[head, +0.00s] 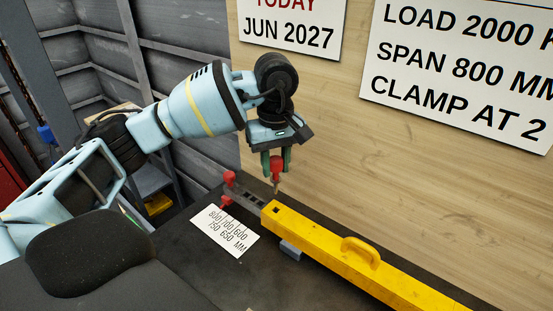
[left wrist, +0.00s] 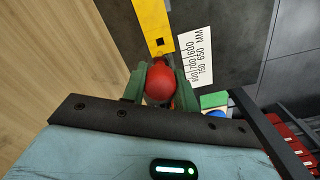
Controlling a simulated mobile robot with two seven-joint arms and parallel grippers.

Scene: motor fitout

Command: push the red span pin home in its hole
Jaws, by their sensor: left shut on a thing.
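The red span pin (head: 277,168) has a round red head and a thin metal shank pointing down. My left gripper (head: 276,160) is shut on its head, just above the end of the yellow beam (head: 345,249). In the left wrist view the red head (left wrist: 160,84) sits between the green fingers and hides the shank. The beam's dark square hole (head: 277,210) lies below the pin tip; it also shows in the left wrist view (left wrist: 160,41). The tip looks apart from the beam. A dark inner bar (head: 250,196) with holes extends from the beam's end. My right gripper is out of view.
A white scale card (head: 226,232) marked in MM lies on the dark bench (head: 190,268) beside the bar. A red end piece (head: 228,189) stands at the bar's far end. A yellow handle (head: 360,252) rises from the beam. A wooden wall with signs stands close behind.

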